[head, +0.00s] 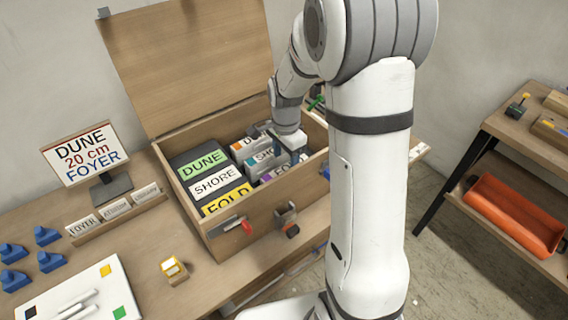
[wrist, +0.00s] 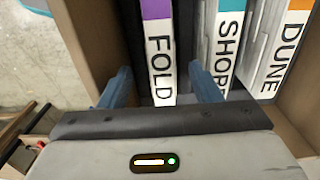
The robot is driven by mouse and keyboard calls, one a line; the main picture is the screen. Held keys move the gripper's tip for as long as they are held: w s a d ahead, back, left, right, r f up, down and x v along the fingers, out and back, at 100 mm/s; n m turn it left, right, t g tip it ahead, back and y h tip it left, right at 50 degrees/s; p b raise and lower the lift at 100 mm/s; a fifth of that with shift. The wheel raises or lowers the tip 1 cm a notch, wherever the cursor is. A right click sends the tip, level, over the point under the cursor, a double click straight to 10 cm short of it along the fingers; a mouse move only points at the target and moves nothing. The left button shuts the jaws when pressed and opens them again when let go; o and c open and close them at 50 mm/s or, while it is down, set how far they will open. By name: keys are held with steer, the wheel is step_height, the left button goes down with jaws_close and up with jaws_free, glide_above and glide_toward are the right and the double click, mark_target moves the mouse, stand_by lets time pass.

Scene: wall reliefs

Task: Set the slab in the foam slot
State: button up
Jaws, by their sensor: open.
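An open wooden crate (head: 262,222) holds the slabs on edge. In the wrist view a FOLD slab (wrist: 160,50) with a purple band, a SHORE slab (wrist: 225,45) with a teal band and a DUNE slab (wrist: 287,45) with an orange band stand side by side. My gripper (wrist: 162,80) is open, with one blue finger on each side of the FOLD slab's edge; I cannot tell whether they touch it. Dark foam (head: 183,160) fills the crate's left part, with green DUNE, white SHORE and yellow FOLD labels. No empty slot is clearly visible.
A sign (head: 85,152) reads "DUNE 20 cm FOYER". Small cards stand in a holder (head: 120,215). Blue pieces (head: 47,236), a white board (head: 85,295) and a yellow-topped block (head: 174,268) lie on the bench. A shelf with an orange bin (head: 512,213) stands right.

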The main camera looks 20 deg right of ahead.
step_height(320, 180, up, 9)
steer(key=s+r+n+t, duration=0.1)
steer(key=s+r+n, duration=0.1)
steer(key=s+n, duration=0.4)
steer(key=s+r+n+t, duration=0.1)
steer(key=s+n, duration=0.6)
steer(key=s, duration=0.7)
steer(key=shift+r+n+t, duration=0.3)
steer(key=shift+r+t, duration=0.1)
steer(key=shift+r, duration=0.4)
steer(key=shift+w+a, duration=0.1)
